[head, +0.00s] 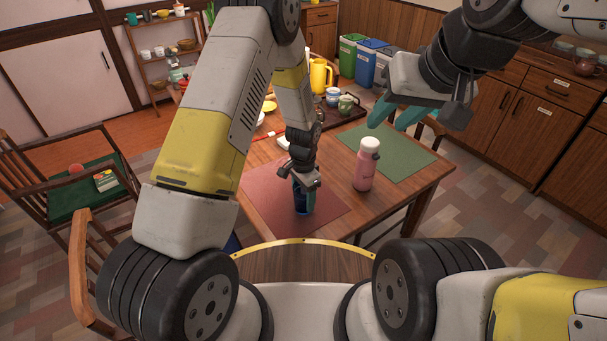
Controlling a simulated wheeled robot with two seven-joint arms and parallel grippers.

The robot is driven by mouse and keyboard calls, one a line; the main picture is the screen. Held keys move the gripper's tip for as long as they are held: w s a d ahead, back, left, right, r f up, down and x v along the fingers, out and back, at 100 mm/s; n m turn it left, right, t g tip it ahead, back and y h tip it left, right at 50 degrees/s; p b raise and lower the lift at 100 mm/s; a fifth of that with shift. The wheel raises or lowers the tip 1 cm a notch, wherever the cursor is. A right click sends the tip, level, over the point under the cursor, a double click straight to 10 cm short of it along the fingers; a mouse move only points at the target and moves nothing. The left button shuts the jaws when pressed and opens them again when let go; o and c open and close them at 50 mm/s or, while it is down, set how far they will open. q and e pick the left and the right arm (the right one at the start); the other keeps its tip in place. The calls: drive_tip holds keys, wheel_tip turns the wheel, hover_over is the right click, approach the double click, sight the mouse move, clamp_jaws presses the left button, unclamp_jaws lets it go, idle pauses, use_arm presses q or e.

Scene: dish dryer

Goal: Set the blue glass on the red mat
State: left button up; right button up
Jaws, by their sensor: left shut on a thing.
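The blue glass (304,203) is upright over the red mat (270,205), on the near left part of the table. My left gripper (304,184) points down and is shut on the glass near its top, hiding part of it. I cannot tell for sure whether the glass's base touches the mat. My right gripper (396,114) hangs in the air to the right, above the far side of the green mat. Its teal fingers are apart with nothing between them.
A pink bottle with a white cap (366,165) stands between the red mat and the green mat (395,155). A dark tray (352,116) with cups and a yellow pitcher (320,76) are at the back. The green mat is clear.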

use_arm(q)
drive_tip(key=shift+f, duration=0.15)
drive_tip(key=o, duration=1.6)
drive_tip(key=shift+c, duration=0.2)
drive_tip(key=s+a+r+n+t+h, duration=0.1)
drive_tip(key=a+r, duration=0.1)
drive_tip(key=r, duration=1)
drive_tip(key=s+a+r+n, duration=0.1)
drive_tip(key=a+r+n, duration=0.1)
drive_tip(key=r, duration=1)
drive_tip(key=s+a+r+n+t, duration=0.2)
drive_tip(key=s+a+r, duration=0.3)
drive_tip(key=s+r, duration=0.3)
drive_tip(key=s+a+r+n+t+h, duration=0.1)
drive_tip(key=s+a+r+n+t, duration=0.2)
drive_tip(key=s+r, duration=0.6)
drive_tip(key=s+a+n, duration=0.1)
drive_tip(key=a+n, duration=0.1)
drive_tip(key=shift+s+r+n, duration=0.15)
drive_tip(key=shift+s+n, duration=0.05)
drive_tip(key=shift+n, duration=0.1)
